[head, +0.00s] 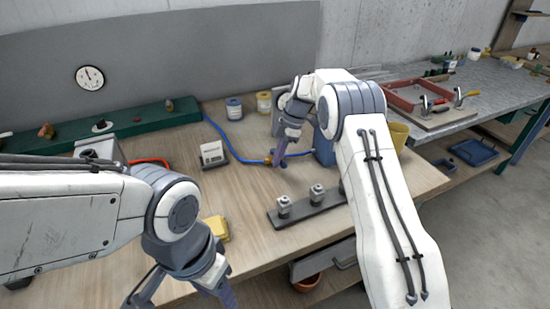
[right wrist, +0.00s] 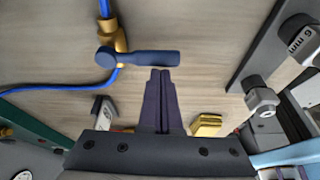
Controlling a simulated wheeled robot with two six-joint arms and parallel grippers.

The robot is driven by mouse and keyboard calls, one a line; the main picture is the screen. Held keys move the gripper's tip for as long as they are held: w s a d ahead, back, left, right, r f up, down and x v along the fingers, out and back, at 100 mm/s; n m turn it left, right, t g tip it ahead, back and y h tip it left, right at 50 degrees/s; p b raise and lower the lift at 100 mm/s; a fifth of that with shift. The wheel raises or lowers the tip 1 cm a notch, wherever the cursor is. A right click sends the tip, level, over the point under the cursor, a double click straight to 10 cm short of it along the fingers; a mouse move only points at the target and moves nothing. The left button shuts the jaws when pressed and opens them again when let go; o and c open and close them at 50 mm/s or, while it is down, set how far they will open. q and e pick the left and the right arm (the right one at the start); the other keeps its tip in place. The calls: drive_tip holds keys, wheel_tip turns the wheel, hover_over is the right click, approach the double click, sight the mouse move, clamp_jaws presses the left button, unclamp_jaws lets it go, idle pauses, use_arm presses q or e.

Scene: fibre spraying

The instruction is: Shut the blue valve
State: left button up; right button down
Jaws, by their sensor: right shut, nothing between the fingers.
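The blue valve has a brass body (right wrist: 112,36) and a blue lever (right wrist: 140,58) in the right wrist view. The lever points right, crosswise to the brass body and the blue hose. In the head view the brass valve (head: 269,161) is small and partly hidden by my right gripper. My right gripper (right wrist: 160,73) is shut and empty. Its fingertips are right beside the lever's free half; I cannot tell whether they touch it. The right gripper also shows in the head view (head: 279,160). My left gripper (head: 190,300) is at the bottom edge, its fingertips cut off.
A blue hose (head: 229,137) runs across the wooden bench to the valve. A card stand (head: 213,153), a yellow block (head: 216,227) and a dark rail with grey fittings (head: 317,196) stand around it. A blue container (head: 324,149) is close to the right gripper.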

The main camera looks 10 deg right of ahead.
idle(0.6)
drive_tip(key=a, duration=0.2)
drive_tip(key=s+a, duration=0.1)
drive_tip(key=a, duration=0.1)
drive_tip(key=shift+r+b, duration=0.25)
drive_tip(key=shift+b, duration=0.05)
drive_tip(key=v, duration=0.9)
drive_tip(key=shift+w+d+r, duration=0.15)
drive_tip(key=shift+d+r, duration=0.05)
drive_tip(key=shift+d, duration=0.05)
